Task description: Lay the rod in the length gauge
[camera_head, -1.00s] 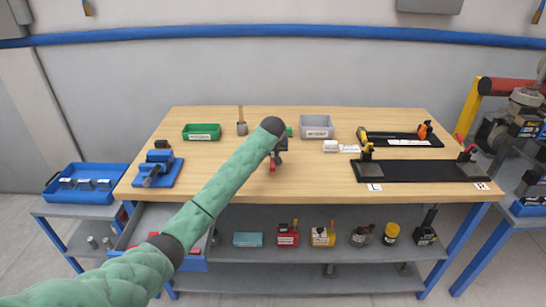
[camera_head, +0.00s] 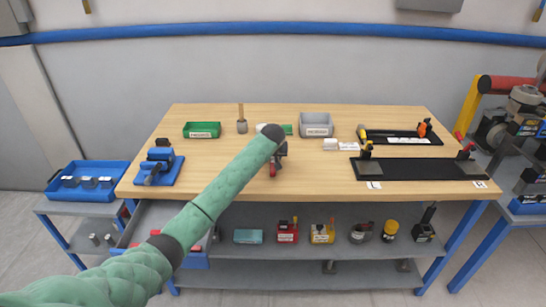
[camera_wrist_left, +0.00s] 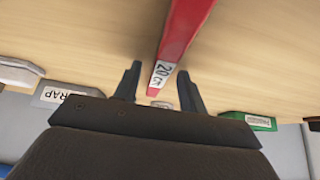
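In the head view my left gripper (camera_head: 280,155) is small and partly behind my arm, over the middle of the bench. My right gripper is out of view.
A green bin (camera_head: 202,130) and a grey bin (camera_head: 317,125) stand at the bench's back. A blue vise-like fixture (camera_head: 161,168) is at left. Black boards (camera_head: 415,170) with upright parts occupy the right. Bare wood (camera_head: 225,165) lies left of the gripper.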

